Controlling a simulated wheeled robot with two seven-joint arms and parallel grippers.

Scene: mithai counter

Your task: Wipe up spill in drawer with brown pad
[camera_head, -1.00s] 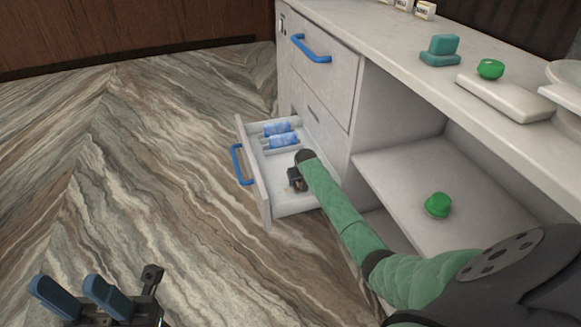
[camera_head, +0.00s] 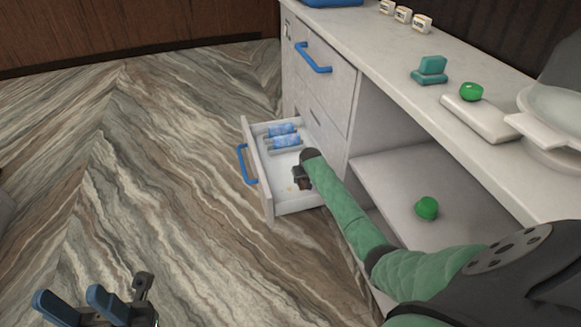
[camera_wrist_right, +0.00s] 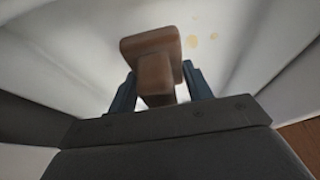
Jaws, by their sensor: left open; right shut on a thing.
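My right gripper (camera_wrist_right: 159,92) is shut on the brown pad (camera_wrist_right: 152,48), holding it by its handle inside the open drawer (camera_head: 262,182). In the head view the gripper (camera_head: 301,182) is low in the drawer's front part, and the pad is mostly hidden by it. The spill shows as small yellowish spots (camera_wrist_right: 191,41) on the white drawer floor, just right of the pad in the right wrist view. I cannot tell whether the pad touches the floor. My left gripper (camera_head: 75,304) is open and empty, over the wood-grain floor at lower left.
The drawer's blue handle (camera_head: 246,165) faces left. Beside it is an open shelf with a green round object (camera_head: 427,208). On the counter stand a teal object (camera_head: 430,69), a white scale (camera_head: 535,118) and small labelled boxes (camera_head: 403,15).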

